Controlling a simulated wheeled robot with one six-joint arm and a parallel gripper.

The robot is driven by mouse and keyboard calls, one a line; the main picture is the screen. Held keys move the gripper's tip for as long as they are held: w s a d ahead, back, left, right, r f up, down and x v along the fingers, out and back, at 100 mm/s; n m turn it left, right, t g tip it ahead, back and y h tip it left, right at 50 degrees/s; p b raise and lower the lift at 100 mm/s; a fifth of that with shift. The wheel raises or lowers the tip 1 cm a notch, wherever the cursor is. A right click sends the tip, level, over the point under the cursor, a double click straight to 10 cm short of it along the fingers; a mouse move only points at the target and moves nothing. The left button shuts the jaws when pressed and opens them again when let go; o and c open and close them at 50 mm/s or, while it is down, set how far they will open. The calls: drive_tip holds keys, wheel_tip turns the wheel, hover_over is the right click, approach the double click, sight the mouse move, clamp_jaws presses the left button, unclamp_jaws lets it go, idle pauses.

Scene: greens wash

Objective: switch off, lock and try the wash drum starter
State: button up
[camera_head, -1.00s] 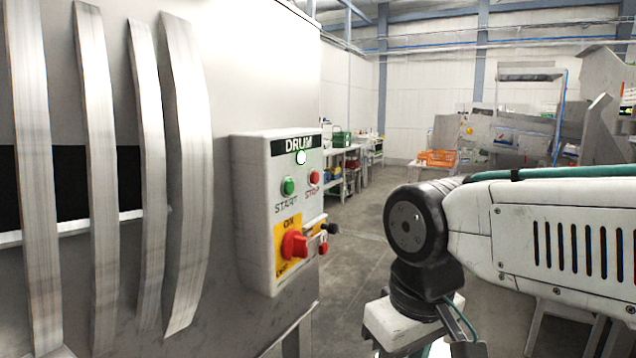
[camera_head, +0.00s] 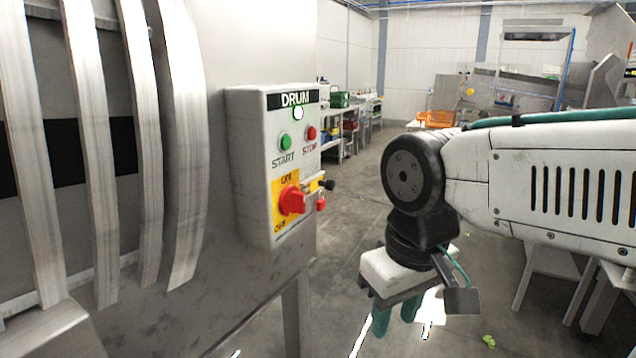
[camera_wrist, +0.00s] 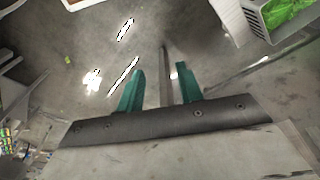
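The drum starter box (camera_head: 245,160) is grey and fixed to the side of the steel machine, labelled DRUM. It has a lit white lamp (camera_head: 298,113), a green START button (camera_head: 285,142) and a red STOP button (camera_head: 311,133). Below is a red rotary switch handle (camera_head: 292,200) on a yellow plate (camera_head: 278,187) marked ON and OFF. A small red padlock (camera_head: 321,202) and a black knob (camera_head: 329,185) show at the box's right side. My gripper (camera_head: 396,318) hangs pointing down, right of and below the box, touching nothing.
Curved steel bars (camera_head: 180,150) stand out from the machine left of the box. The floor (camera_head: 350,240) between box and arm is clear. A green leaf scrap (camera_head: 488,341) lies on it.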

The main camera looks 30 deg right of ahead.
clamp_jaws()
idle(1.7)
